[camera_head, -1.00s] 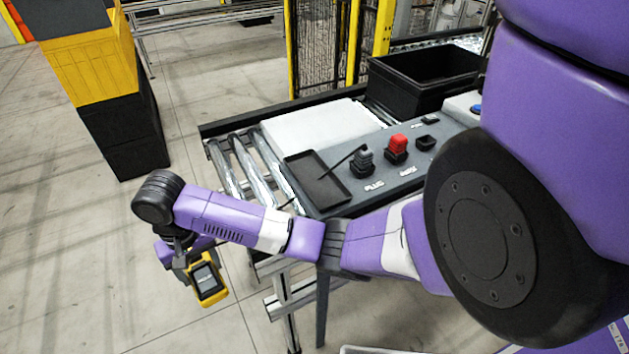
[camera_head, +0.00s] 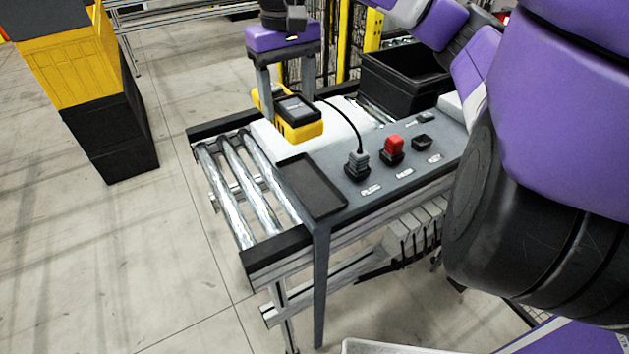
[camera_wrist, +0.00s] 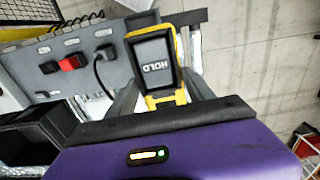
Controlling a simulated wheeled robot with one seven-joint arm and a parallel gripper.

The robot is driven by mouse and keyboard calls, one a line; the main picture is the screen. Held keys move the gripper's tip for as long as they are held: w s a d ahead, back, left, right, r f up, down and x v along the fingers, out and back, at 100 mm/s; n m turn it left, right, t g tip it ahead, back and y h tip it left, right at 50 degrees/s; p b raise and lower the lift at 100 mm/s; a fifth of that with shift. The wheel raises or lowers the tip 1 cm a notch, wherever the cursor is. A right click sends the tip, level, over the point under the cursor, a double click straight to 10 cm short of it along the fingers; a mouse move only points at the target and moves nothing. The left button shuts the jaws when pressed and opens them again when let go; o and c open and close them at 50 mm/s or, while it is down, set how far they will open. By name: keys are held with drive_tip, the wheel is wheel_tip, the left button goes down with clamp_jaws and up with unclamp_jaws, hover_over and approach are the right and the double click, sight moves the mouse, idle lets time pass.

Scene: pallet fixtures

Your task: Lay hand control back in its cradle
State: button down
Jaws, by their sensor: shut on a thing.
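My gripper (camera_head: 273,98) is shut on the hand control (camera_head: 302,130), a yellow device with a dark screen, and holds it above the white block at the back of the console. In the wrist view the hand control (camera_wrist: 155,68) shows the word HOLD on its screen. Its black cable runs to the grey plug (camera_head: 357,166) on the console. The cradle appears to be the dark shallow tray (camera_head: 318,190) at the console's left end. It is empty, and the hand control is apart from it, behind and above.
The grey console (camera_head: 400,183) also carries a red plug (camera_head: 391,150) and an empty black socket (camera_head: 422,142). A black bin (camera_head: 385,85) stands behind it. Metal rollers (camera_head: 232,190) lie left of the tray. Yellow and black crates (camera_head: 70,65) stand at far left.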

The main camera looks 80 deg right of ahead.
sight(312, 127)
drive_tip(key=s, duration=0.1)
drive_tip(key=s+r, duration=0.1)
drive_tip(key=s, duration=0.1)
drive_tip(key=shift+s+d+r, duration=0.1)
drive_tip(key=shift+s+r, duration=0.2)
drive_tip(key=shift+s+f, duration=0.15)
drive_tip(key=shift+s, duration=0.15)
wheel_tip(312, 127, down, 19)
drive_tip(key=shift+f+p, duration=0.2)
drive_tip(key=shift+p, duration=0.2)
drive_tip(key=shift+f, duration=0.1)
drive_tip(key=shift+c, duration=1.9)
unclamp_jaws()
wheel_tip(312, 127, up, 12)
drive_tip(key=shift+r, duration=0.1)
